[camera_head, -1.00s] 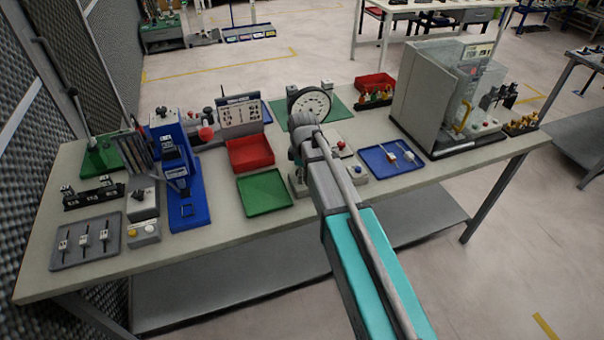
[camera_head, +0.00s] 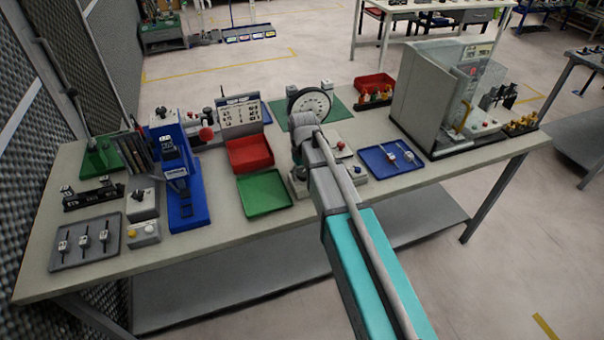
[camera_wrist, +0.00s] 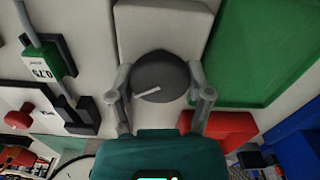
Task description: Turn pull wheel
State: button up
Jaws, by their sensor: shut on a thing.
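A dark grey round wheel (camera_wrist: 158,80) with a short white line on its face sits at the middle of the wrist view, on a light grey body (camera_wrist: 160,25). My gripper (camera_wrist: 160,84) is shut on this wheel, with one finger on either side of its rim. The white line slants slightly up to the right. In the head view, my arm hides the wheel and most of my gripper. A round white dial (camera_head: 312,101) with a dark rim stands just behind my wrist.
A green tray (camera_head: 264,192) and a red tray (camera_head: 250,153) lie left of my arm. A blue tray (camera_head: 391,158) with small parts lies right. A blue press (camera_head: 181,170) stands farther left, and a large grey enclosure (camera_head: 430,97) stands right.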

jog(key=m, duration=0.3)
jog(key=shift+s+m, duration=0.1)
jog(key=shift+m, duration=0.2)
jog(key=shift+d+m, duration=0.1)
jog(key=shift+m, duration=1.9)
jog(key=o, duration=1.1)
jog(key=shift+o, duration=0.2)
jog(key=shift+n, duration=0.3)
